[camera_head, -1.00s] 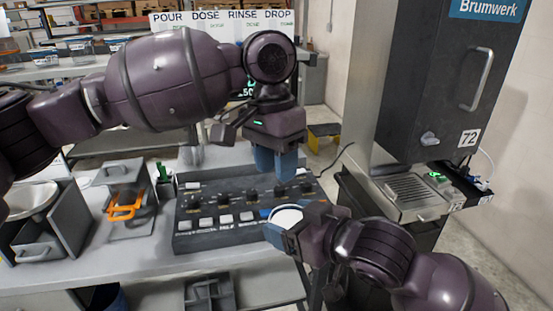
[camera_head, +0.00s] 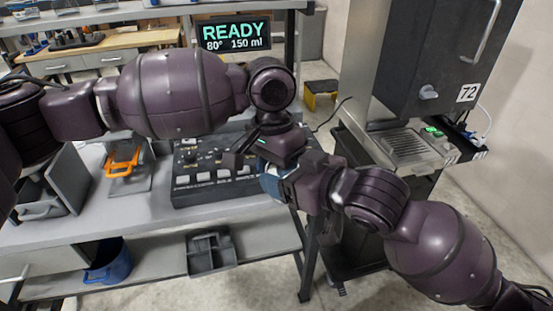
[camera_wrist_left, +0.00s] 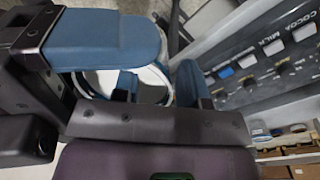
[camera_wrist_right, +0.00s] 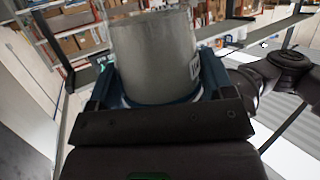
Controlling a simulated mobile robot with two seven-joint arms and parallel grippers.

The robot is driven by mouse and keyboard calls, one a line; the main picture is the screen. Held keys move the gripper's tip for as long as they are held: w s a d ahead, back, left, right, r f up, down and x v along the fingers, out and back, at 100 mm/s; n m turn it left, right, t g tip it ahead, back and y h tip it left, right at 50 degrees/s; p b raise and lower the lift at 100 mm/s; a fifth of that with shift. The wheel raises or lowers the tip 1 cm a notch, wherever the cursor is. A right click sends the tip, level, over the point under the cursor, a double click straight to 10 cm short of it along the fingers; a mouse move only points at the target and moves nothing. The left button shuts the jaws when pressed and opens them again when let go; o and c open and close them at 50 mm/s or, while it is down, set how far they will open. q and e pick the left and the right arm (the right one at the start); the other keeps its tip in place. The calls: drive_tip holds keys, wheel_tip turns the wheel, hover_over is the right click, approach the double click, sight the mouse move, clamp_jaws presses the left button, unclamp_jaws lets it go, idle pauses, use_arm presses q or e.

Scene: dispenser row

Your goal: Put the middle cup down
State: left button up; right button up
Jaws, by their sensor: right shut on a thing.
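A grey cup (camera_wrist_right: 155,55) stands between the blue fingers of my right gripper (camera_wrist_right: 155,90), which is shut on it. In the head view my right gripper (camera_head: 283,183) is at the right front corner of the dark control panel (camera_head: 217,172), above the bench edge. My left gripper (camera_head: 266,160) is right over it, the two almost overlapping. In the left wrist view the cup's pale round rim (camera_wrist_left: 152,84) shows close to my left gripper (camera_wrist_left: 140,90), whose fingers look apart. Blue finger pads hide part of the rim. The head view mostly hides the cup.
A device with an orange handle (camera_head: 122,163) stands left of the panel. A grey bin (camera_head: 212,252) and a blue bucket (camera_head: 108,262) are on the lower shelf. A tall machine with a slotted tray (camera_head: 405,146) stands right. A READY screen (camera_head: 233,34) is behind.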

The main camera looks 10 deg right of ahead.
use_arm(q)
drive_tip(key=shift+c, duration=0.3)
clamp_jaws()
use_arm(e)
drive_tip(key=o, duration=1)
